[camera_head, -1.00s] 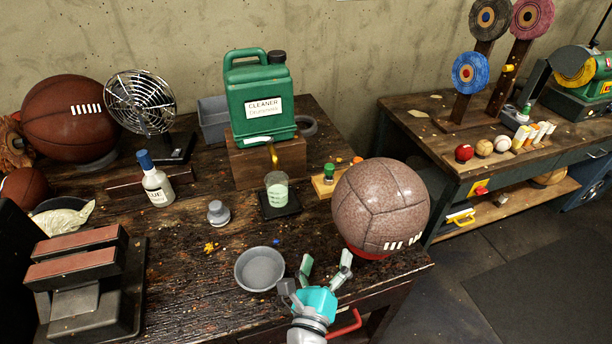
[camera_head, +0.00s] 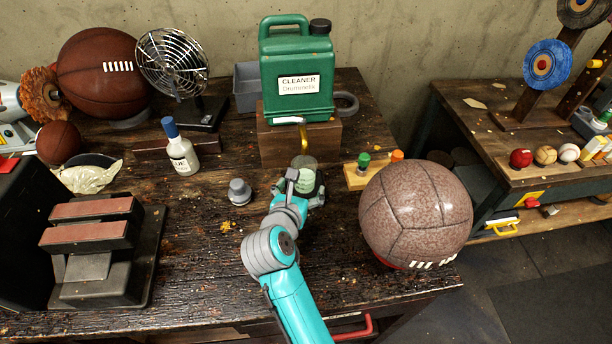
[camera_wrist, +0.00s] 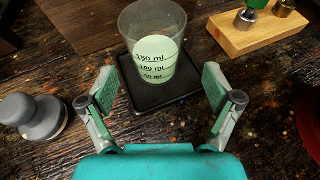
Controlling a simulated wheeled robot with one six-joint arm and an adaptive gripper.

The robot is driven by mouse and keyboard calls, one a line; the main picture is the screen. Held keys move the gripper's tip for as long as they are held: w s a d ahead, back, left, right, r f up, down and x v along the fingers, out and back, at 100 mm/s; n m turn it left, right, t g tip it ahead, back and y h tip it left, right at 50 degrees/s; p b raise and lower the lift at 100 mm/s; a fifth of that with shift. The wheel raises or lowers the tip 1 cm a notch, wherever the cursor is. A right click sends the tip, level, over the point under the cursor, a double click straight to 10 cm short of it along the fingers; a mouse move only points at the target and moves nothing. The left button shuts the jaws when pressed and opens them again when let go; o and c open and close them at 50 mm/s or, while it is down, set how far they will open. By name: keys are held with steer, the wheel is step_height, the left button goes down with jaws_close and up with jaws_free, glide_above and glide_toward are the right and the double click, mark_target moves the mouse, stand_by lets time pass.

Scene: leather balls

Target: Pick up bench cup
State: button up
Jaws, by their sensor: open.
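The bench cup, a clear graduated cup with pale green liquid (camera_wrist: 152,48), stands upright on a black square pad (camera_wrist: 186,82) in the wrist view. In the head view the cup (camera_head: 304,163) is partly hidden by my gripper (camera_head: 303,190). My gripper (camera_wrist: 162,92) is open and empty in the wrist view. Its two fingers point toward the cup, with the tips near the pad's left and right sides. The cup's lower part lies just beyond the gap between the fingertips, and I see no contact.
A green cleaner jug (camera_head: 297,80) stands on a wooden block behind the cup, its tap above. A grey knob-shaped piece (camera_head: 239,191) is left, a wooden holder (camera_head: 352,178) right. A big brown ball (camera_head: 416,212) sits front right. The left foreground holds a black block stand (camera_head: 92,250).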

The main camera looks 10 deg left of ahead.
mark_target(301, 181)
steer(key=shift+a+x, duration=0.15)
steer(key=shift+x, duration=1.3)
steer(key=shift+a+x, duration=0.15)
steer(key=shift+x, duration=1.35)
steer(key=shift+r, duration=0.1)
steer(key=c, duration=1.5)
steer(key=shift+o, duration=0.2)
steer(key=shift+r, duration=0.2)
